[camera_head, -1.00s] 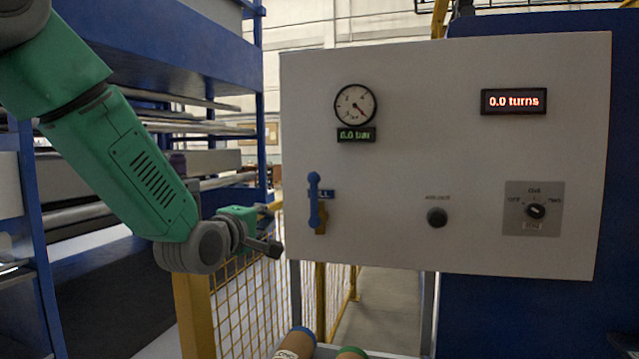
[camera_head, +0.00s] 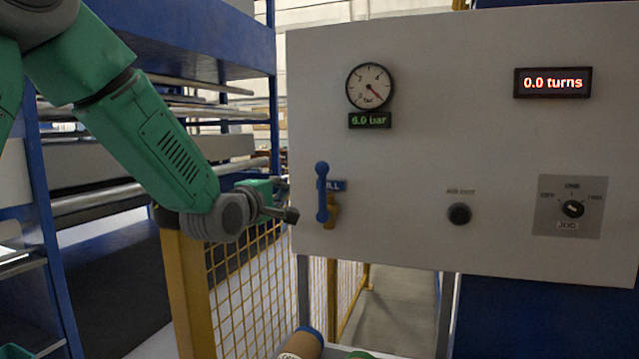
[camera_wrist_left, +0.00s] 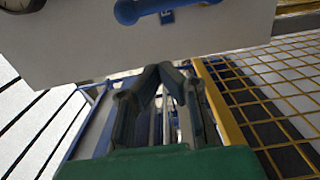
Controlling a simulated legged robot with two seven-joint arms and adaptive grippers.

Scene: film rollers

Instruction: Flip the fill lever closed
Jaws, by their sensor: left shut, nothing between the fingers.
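The blue fill lever (camera_head: 322,192) stands upright on the lower left of the white panel (camera_head: 480,130), beside a small blue label and a brass fitting (camera_head: 332,214). In the left wrist view the lever (camera_wrist_left: 128,11) shows at the top edge, beyond my fingers. My left gripper (camera_head: 290,215) is to the left of the lever, near the panel's left edge and apart from the lever. In the left wrist view its fingers (camera_wrist_left: 165,68) meet at the tips with nothing between them. My right gripper is not in view.
The panel carries a gauge (camera_head: 370,87) reading 6.0 bar, a "0.0 turns" display (camera_head: 552,83), a black button (camera_head: 459,214) and a selector knob (camera_head: 572,209). A yellow mesh fence (camera_head: 245,290) stands below my left arm. Rolls (camera_head: 303,344) lie at the bottom.

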